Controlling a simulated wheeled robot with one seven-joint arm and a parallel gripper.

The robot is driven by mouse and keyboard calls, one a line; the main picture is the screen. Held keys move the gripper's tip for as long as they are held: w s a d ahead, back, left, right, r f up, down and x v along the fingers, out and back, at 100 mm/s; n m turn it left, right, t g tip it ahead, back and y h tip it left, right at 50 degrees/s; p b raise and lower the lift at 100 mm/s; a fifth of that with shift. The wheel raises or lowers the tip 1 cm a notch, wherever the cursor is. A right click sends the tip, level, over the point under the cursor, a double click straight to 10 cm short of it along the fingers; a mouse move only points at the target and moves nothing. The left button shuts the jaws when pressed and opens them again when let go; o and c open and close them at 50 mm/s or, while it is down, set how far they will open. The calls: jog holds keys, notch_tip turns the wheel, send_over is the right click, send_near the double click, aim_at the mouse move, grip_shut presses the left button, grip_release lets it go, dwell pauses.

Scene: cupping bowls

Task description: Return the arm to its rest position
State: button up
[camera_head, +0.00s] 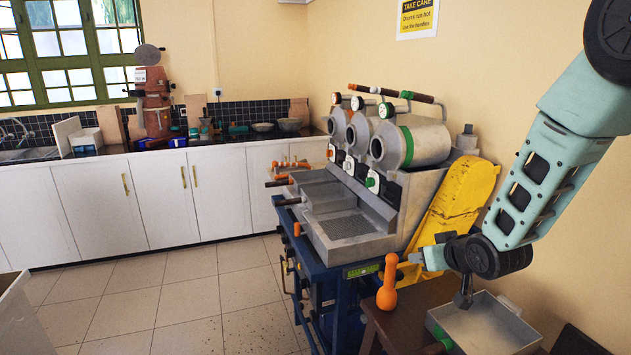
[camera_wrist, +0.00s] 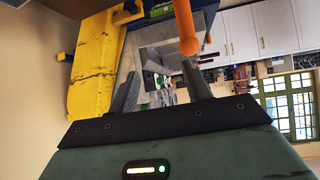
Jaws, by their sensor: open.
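My arm comes down from the upper right in the head view, folded beside the yellow part at the machine's right end. The orange handle (camera_wrist: 184,28) shows there beyond the fingers, near the right one. I cannot tell whether it touches the gripper.
A three-drum roasting machine (camera_head: 415,140) on a blue frame stands left of my arm. The yellow part (camera_head: 458,200) is close by; it also shows in the wrist view (camera_wrist: 95,70). A metal bin (camera_head: 490,328) sits below my wrist. Tiled floor (camera_head: 190,290) is clear at left.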

jog(key=s+d+r+m+g+h, duration=0.1)
jog(key=s+d+r+g, duration=0.15)
jog(key=s, duration=0.55)
jog(key=s+d+r+g, duration=0.1)
jog(key=s+g, duration=0.2)
jog(key=s, duration=0.4)
jog(key=s+d+r+m+g+h, duration=0.1)
jog(key=s+g, duration=0.1)
jog(key=s, duration=0.6)
jog(key=s+a+r+n+g, duration=0.2)
jog(key=s+a+n, duration=0.5)
jog(key=s+a, duration=0.6)
jog(key=a+g, duration=0.1)
jog(key=a, duration=0.3)
jog(key=shift+n+y, duration=0.3)
jog(key=shift+y, duration=0.1)
jog(key=shift+d, duration=0.1)
